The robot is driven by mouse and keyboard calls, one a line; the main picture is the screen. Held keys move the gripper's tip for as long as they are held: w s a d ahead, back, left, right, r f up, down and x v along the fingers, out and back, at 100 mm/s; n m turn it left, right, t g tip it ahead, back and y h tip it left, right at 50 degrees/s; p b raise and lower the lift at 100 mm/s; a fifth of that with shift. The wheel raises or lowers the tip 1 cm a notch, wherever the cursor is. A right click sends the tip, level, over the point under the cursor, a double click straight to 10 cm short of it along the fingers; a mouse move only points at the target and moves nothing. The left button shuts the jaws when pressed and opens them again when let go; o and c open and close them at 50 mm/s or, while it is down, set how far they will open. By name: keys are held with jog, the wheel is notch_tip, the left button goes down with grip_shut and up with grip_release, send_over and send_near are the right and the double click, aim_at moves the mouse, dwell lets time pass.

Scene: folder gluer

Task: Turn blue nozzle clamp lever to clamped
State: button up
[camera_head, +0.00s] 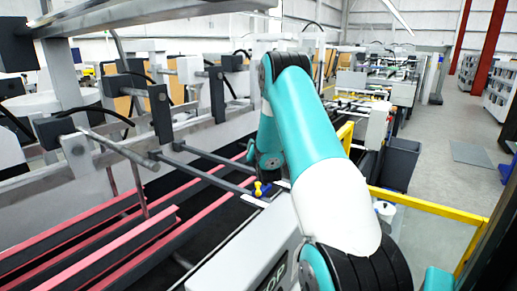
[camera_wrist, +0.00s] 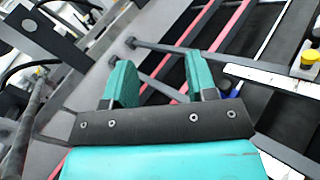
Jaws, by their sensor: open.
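The blue nozzle clamp lever (camera_head: 267,189) is a small blue piece next to a yellow knob (camera_head: 258,187), beside the end of a dark bar in the head view. In the head view my arm hides most of the gripper.
Dark bars (camera_head: 207,172) and red-edged belts (camera_head: 110,238) run along the machine on the left. A yellow rail (camera_head: 430,204) and a dark bin (camera_head: 401,163) stand to the right. The grey aisle floor (camera_head: 455,125) beyond is largely clear.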

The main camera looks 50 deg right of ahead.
aim_at(258, 189)
jog(key=c, duration=0.3)
jog(key=shift+w+d+f+m+g+b, duration=0.2)
jog(key=shift+w+f+m+g+b, duration=0.3)
jog(key=shift+w+f+m+b, duration=0.45)
grip_shut()
jog(key=w+f+m+g+y+b, duration=0.1)
jog(key=w+f+m+g+b, duration=0.45)
jog(key=m+b, duration=0.5)
jog(key=s+a+m+g+y+b, duration=0.25)
jog(key=a+m, duration=0.25)
jog(key=m, duration=0.5)
jog(key=s+a+m+g+y+b, duration=0.1)
jog(key=a+m+g+y+b, duration=0.25)
jog(key=a+m, duration=0.45)
jog(key=s+d+f+m+h+p, duration=0.1)
jog(key=s+d+f+m+p, duration=0.1)
jog(key=d+f, duration=0.7)
jog(key=shift+d+f+g+p, duration=0.45)
jog(key=shift+f+p, duration=0.1)
jog(key=shift+p, duration=0.1)
